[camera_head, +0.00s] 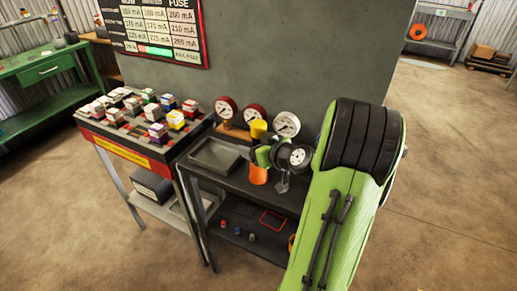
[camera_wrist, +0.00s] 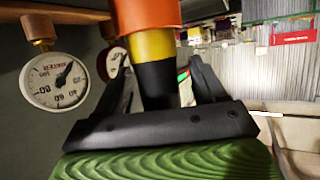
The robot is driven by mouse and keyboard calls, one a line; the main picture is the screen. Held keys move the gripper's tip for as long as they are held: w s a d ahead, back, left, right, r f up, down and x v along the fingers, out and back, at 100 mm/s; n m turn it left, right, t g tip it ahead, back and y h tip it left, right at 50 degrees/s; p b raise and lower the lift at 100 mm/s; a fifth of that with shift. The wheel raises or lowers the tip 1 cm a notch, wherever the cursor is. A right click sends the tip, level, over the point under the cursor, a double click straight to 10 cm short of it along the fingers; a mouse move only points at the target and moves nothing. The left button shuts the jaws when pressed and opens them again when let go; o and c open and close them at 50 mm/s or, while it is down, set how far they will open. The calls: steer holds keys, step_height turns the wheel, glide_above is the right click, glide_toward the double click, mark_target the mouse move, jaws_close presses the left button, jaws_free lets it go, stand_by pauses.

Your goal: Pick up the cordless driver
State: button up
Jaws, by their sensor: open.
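An upright tool with orange, yellow and black parts, which looks like the cordless driver, stands at the dark bench; its yellow part (camera_head: 258,128) shows above my gripper (camera_head: 262,153) and an orange part (camera_head: 259,175) below. In the wrist view, which is upside down, the yellow and black driver (camera_wrist: 152,48) stands between the two black fingers of my gripper (camera_wrist: 155,80). The jaws are open, with a gap visible on the right side of the black part. My gripper hides part of the driver in the head view. I cannot tell whether the orange part is a holder.
Several pressure gauges (camera_head: 225,108) stand at the bench back, close to my gripper; one gauge (camera_wrist: 57,82) is near in the wrist view. A grey tray (camera_head: 214,155) lies left on the dark bench (camera_head: 232,184). A table of coloured blocks (camera_head: 125,150) adjoins it. A wall rises behind.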

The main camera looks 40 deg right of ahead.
steer(key=c, duration=1.2)
steer(key=shift+o, duration=0.2)
steer(key=shift+r, duration=0.1)
